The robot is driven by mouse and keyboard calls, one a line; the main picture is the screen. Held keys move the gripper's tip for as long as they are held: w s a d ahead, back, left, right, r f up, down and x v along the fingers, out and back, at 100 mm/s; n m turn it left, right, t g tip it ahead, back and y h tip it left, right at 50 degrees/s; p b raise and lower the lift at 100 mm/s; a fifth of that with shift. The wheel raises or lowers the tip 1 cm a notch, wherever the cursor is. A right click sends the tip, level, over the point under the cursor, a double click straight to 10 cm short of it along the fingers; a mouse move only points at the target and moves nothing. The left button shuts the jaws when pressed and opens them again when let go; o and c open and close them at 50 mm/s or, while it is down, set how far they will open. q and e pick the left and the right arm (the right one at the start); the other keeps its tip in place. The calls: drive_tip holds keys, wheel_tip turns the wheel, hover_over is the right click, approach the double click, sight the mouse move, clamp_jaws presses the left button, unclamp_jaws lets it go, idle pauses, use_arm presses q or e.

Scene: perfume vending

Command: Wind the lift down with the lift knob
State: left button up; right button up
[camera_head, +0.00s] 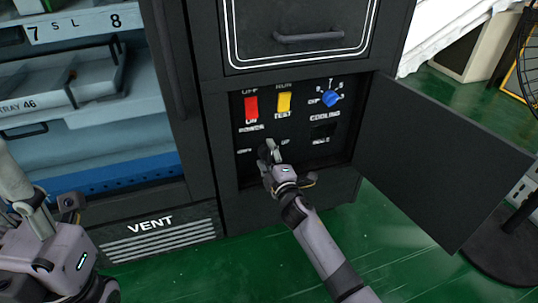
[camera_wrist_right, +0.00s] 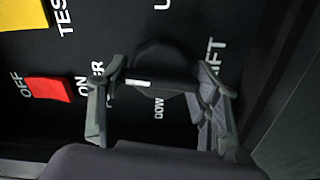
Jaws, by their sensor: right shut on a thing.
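The lift knob (camera_wrist_right: 168,86) is black with a white mark at its left end in the right wrist view. It sits on the black control panel beside the white lettering "LIFT" and a partly readable "DOWN". My right gripper (camera_wrist_right: 158,84) is shut on the knob, one finger on each side of it. In the head view my right gripper (camera_head: 270,158) is at the lower part of the panel and covers the knob. The knob's full pointing direction is hard to read.
A red power switch (camera_head: 251,108), a yellow switch (camera_head: 284,103) and a blue cooling dial (camera_head: 332,98) are above my right gripper. The black panel door (camera_head: 440,165) stands open on the right. A drawer handle (camera_head: 308,38) is above. Shelves with trays are at left.

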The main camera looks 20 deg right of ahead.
drive_tip(key=shift+n, duration=0.6)
drive_tip(key=shift+f, duration=0.1)
drive_tip(key=o, duration=1.2)
drive_tip(key=shift+c, duration=0.2)
drive_tip(key=s, duration=1.2)
drive_tip(key=shift+d, duration=0.2)
